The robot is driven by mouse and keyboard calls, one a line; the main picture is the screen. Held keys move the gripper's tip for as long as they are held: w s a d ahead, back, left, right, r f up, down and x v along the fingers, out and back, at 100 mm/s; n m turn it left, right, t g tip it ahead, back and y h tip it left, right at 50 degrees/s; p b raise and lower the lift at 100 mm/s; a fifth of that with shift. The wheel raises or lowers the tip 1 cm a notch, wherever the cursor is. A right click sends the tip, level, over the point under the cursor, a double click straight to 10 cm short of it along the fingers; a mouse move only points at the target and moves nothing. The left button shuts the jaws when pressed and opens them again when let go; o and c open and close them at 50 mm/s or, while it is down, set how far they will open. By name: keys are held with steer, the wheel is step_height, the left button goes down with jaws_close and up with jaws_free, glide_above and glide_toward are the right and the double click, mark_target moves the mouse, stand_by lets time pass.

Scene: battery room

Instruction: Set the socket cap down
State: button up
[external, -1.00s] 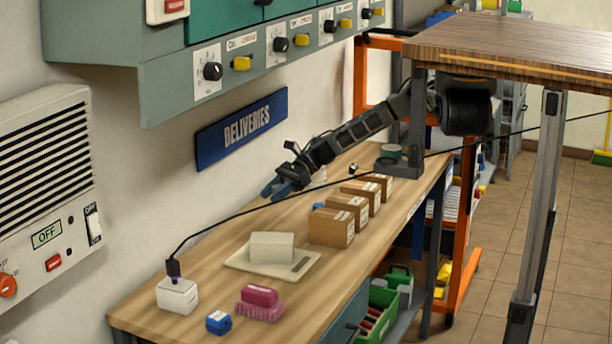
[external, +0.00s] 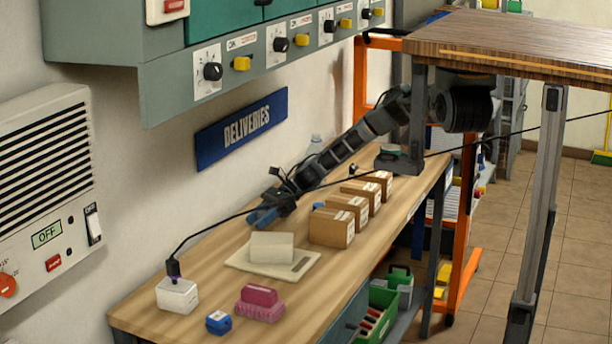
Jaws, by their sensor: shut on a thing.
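My gripper (external: 264,217) is at the end of my arm, low over the back part of the wooden bench (external: 208,262), near the wall and behind the white block. It is shut on the socket cap. Blue shows at the gripper's tip, but it is too small to tell cap from fingers. I cannot tell whether the cap touches the bench top.
A white block (external: 271,248) on a pale board (external: 300,263) stands in front of my gripper. Cardboard boxes (external: 331,228) stand to its right. A white box (external: 177,296) with a black cable, a pink block (external: 259,297) and a blue block (external: 218,322) sit near the front.

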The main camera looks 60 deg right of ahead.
steer(key=shift+f, duration=0.15)
steer(key=o, duration=1)
steer(key=shift+d+r, duration=0.25)
steer(key=b+v, duration=0.1)
steer(key=v, duration=1)
steer(key=shift+s+d+r+b, duration=0.1)
steer(key=shift+s+d+b, duration=0.1)
steer(key=shift+b, duration=0.2)
